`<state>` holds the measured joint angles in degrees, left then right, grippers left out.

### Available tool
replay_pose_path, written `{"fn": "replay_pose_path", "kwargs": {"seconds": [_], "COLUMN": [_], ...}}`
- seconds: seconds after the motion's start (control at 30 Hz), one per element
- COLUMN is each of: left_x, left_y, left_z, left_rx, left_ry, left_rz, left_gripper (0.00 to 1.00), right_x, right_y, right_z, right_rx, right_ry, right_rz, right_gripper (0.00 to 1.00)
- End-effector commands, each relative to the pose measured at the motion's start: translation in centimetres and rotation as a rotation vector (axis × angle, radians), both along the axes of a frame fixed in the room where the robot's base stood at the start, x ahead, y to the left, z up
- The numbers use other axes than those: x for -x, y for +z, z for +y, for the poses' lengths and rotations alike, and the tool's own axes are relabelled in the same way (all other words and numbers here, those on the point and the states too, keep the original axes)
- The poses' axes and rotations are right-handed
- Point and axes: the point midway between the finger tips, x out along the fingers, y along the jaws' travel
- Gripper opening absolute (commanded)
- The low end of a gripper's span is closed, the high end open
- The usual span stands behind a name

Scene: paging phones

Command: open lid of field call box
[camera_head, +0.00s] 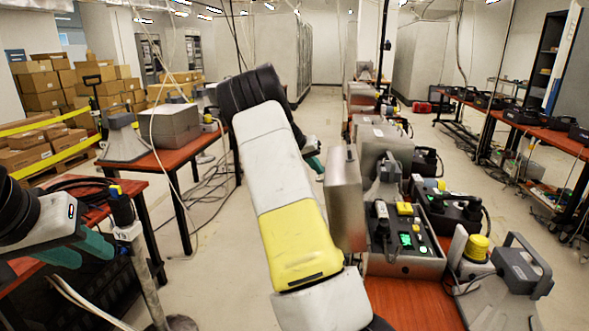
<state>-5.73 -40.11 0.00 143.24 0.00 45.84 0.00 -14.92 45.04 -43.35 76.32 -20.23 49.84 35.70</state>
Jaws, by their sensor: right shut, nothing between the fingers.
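The field call box (397,266) is a grey metal case on the red-topped table at right. Its lid (345,200) stands upright at the case's left side, so the panel with green-lit buttons, a handset and a yellow part is exposed. My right gripper (316,162) is just left of the lid's far edge, mostly hidden behind my white and yellow arm. A bit of its teal finger shows; it is shut and empty, and I cannot tell whether it touches the lid. My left gripper (79,250) is at far left, away from the box, its teal fingers apart and empty.
A grey device with a handle (518,266) and a yellow round part (476,246) stand right of the box. A black phone (452,213) and a grey box (384,141) stand behind it. A metal post (133,245) and cables are near my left gripper. The aisle floor (325,112) is clear.

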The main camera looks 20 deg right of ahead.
Motion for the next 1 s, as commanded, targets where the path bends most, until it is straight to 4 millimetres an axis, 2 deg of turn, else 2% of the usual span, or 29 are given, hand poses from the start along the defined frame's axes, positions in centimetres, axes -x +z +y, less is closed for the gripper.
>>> {"fn": "replay_pose_path", "kwargs": {"seconds": [0.27,0.6,1.0], "left_x": [0.0,0.0,0.0], "left_y": [0.0,0.0,0.0], "left_z": [0.0,0.0,0.0], "left_rx": [0.0,0.0,0.0], "left_ry": [0.0,0.0,0.0], "left_rz": [0.0,0.0,0.0], "left_gripper": [0.36,0.36,0.36], "right_x": [1.9,6.1,11.1], "right_y": [2.3,5.3,6.1], "right_z": [-3.2,-9.9,-18.0], "right_rx": [-0.097,-0.314,-0.571], "right_ry": [-0.01,-0.014,-0.012], "right_rz": [-0.066,-0.202,-0.356], "right_gripper": [0.0,0.0,0.0]}}
